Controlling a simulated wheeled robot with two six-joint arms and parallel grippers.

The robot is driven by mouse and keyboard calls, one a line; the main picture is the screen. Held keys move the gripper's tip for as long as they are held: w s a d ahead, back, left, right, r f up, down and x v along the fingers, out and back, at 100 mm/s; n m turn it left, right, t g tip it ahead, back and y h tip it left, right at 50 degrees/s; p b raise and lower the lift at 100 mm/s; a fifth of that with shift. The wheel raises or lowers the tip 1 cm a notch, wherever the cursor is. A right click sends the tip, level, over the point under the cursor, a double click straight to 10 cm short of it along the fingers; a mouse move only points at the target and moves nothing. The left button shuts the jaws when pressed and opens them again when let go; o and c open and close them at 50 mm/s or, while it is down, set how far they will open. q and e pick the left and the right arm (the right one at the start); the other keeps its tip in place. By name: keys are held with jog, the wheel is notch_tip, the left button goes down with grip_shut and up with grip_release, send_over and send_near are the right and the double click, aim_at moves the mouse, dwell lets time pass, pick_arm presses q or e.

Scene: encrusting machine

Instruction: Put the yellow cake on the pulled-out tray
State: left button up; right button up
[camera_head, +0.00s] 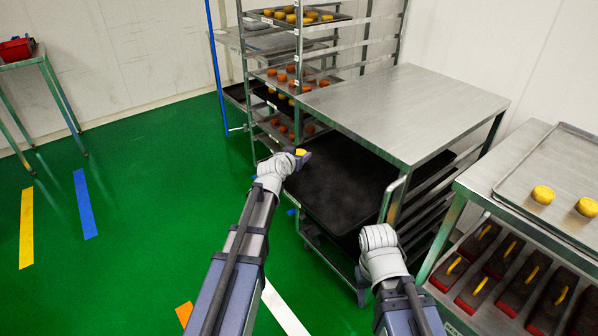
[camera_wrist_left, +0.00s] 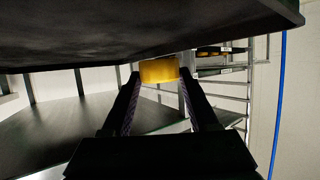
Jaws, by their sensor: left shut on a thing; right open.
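The yellow cake (camera_head: 301,152) is held in my left gripper (camera_head: 299,157) at the left edge of the pulled-out black tray (camera_head: 345,190). In the left wrist view the cake (camera_wrist_left: 158,70) sits between the two fingertips, close to the dark tray surface (camera_wrist_left: 150,30). I cannot tell whether the cake touches the tray. The tray sticks out from under a steel-topped table and its visible surface is bare. My right gripper (camera_head: 361,287) is low, beside the tray's near right corner, apart from the cake; its fingers are mostly hidden by the wrist.
The steel tabletop (camera_head: 405,110) overhangs the back of the tray. A rack (camera_head: 297,60) with trays of yellow and orange cakes stands behind. Green floor is open at left.

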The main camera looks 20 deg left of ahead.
pick_arm(q)
jog(key=shift+f+b, duration=1.75)
jog(key=shift+f, duration=0.05)
jog(key=shift+f, duration=0.25)
jog(key=o, duration=1.3)
jog(key=shift+r, duration=0.1)
jog(key=shift+o, duration=0.2)
jog(key=shift+r, duration=0.2)
jog(key=p+v, duration=0.4)
jog(key=v, duration=0.8)
jog(key=shift+f+p, duration=0.1)
jog(key=shift+p, duration=0.2)
